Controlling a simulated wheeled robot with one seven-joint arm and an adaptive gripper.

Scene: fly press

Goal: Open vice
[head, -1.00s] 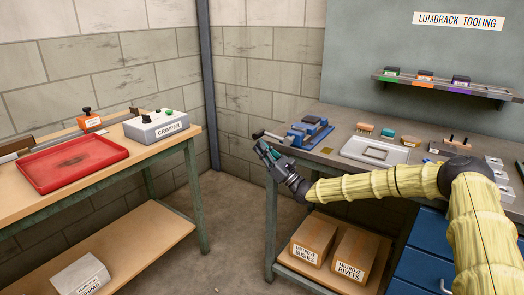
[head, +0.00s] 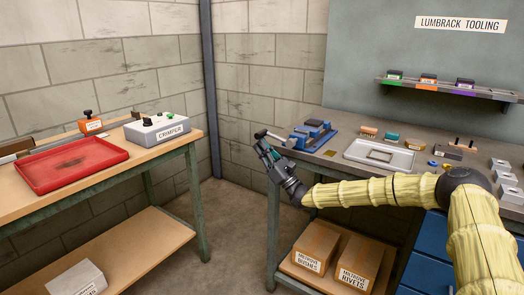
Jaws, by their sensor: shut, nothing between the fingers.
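The blue vice (head: 312,134) stands at the left end of the grey workbench on the right. Its handle bar (head: 268,135) sticks out past the bench's left edge. My gripper (head: 264,147) is at the end of my yellow-sleeved arm, just in front of and below the handle. The gripper looks shut, with nothing seen in it. I cannot tell whether the fingertips touch the handle. The gap between the vice jaws is too small to judge.
On the bench are a grey tray (head: 380,155), a brush (head: 368,132), a green block (head: 391,138) and small metal parts. A left bench holds a red tray (head: 70,163) and a crimper box (head: 157,130). Boxes (head: 316,246) sit on the lower shelf. Floor between benches is clear.

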